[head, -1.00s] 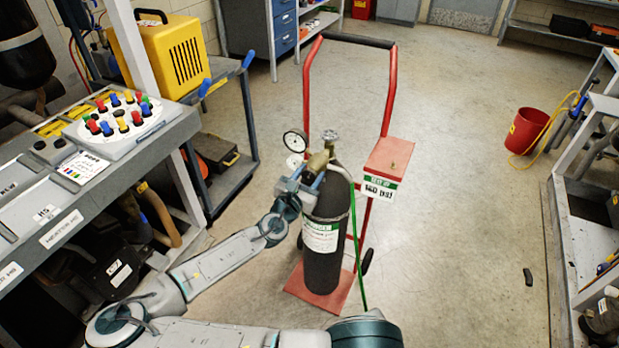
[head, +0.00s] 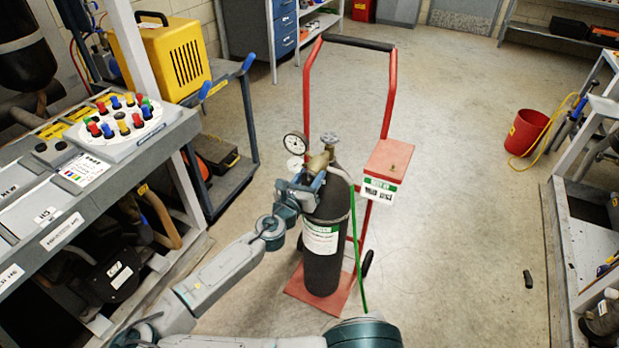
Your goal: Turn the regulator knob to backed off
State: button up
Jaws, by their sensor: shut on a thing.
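A dark gas cylinder (head: 322,257) with a white label stands upright on a red hand cart. A brass regulator (head: 319,161) with two round gauges (head: 294,145) sits at its top, beside the grey cylinder valve (head: 330,139). My gripper (head: 311,180) is at the regulator, left of the cylinder's shoulder. It is shut on the regulator knob, which is mostly hidden by the jaws. I cannot read the knob's angle or the gauge needles clearly.
The red hand cart (head: 387,95) carries a red box (head: 389,158). A green hose (head: 358,250) hangs down the cylinder's right side. A grey bench (head: 60,240) with colored knobs stands at left. A red bucket (head: 526,132) stands on open floor at right.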

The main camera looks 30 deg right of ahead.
jog(key=o, duration=1)
jog(key=b+v, duration=0.2)
jog(key=v, duration=1.2)
jog(key=shift+d+f, duration=0.1)
jog(key=shift+d, duration=0.05)
